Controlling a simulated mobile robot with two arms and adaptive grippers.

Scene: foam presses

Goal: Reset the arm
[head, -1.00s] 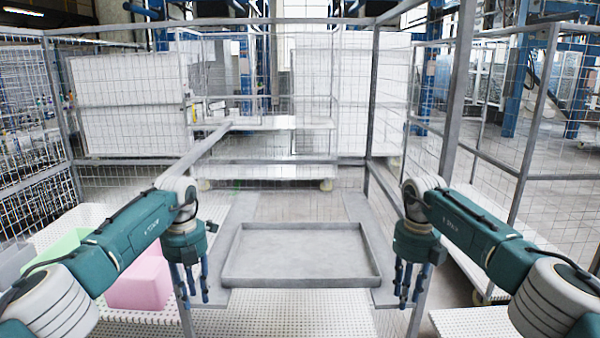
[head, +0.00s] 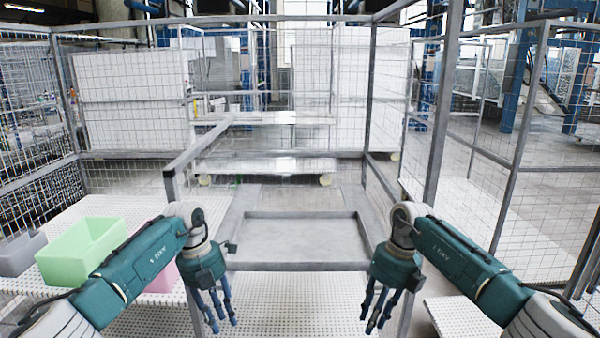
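My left gripper (head: 217,307) hangs with its fingers pointing down over the white perforated surface, left of the grey tray. Its fingers are spread and hold nothing. My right gripper (head: 377,308) hangs right of the tray's front, its fingers also spread and empty. Both arms come in from the lower corners in a similar bent pose. The shallow grey tray (head: 300,266) lies between and beyond the grippers, and neither appears to hold it.
A green foam bin (head: 80,262), a grey bin (head: 18,256) and a partly hidden pink bin (head: 162,280) stand on the white perforated table (head: 40,292) at left. Wire mesh fencing (head: 400,120) surrounds the area. The perforated surface (head: 290,305) between the grippers is clear.

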